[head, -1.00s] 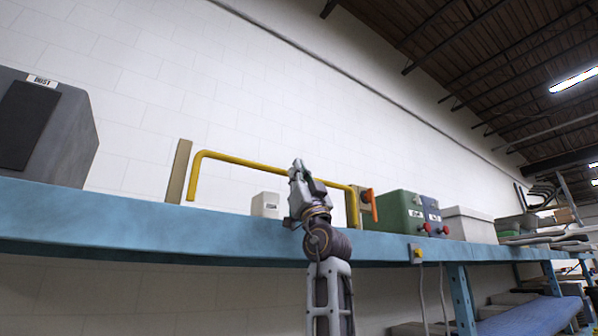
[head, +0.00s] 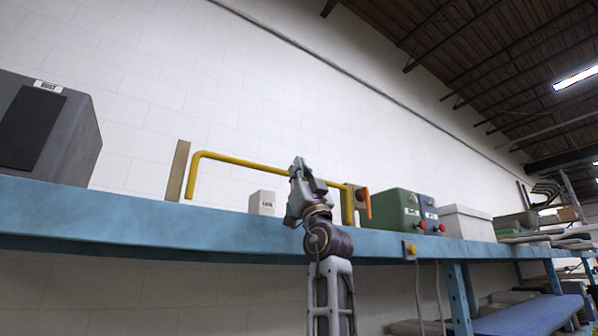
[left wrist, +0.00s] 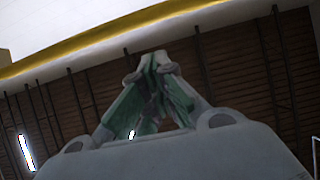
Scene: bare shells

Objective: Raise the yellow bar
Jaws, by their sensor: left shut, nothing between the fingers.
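The yellow bar (head: 245,163) is a bent tube with a long top run and two ends turned down, near two upright posts at the shelf. It also shows in the left wrist view (left wrist: 130,38), crossing the top of the picture beyond the fingertips. My left gripper (head: 297,165) points up in front of the bar's right half in the head view, its tip overlapping the bar. Its fingers meet at the tip in the left wrist view (left wrist: 153,58), with nothing between them. I cannot tell whether it touches the bar. My right gripper is not in view.
A blue shelf (head: 120,215) runs across the view. On it stand a grey box (head: 75,140), a small white box (head: 263,202), a green box (head: 397,207) with red knobs, and a pale bin (head: 467,222). An orange handle (head: 366,203) is by the right post. Wall space above is clear.

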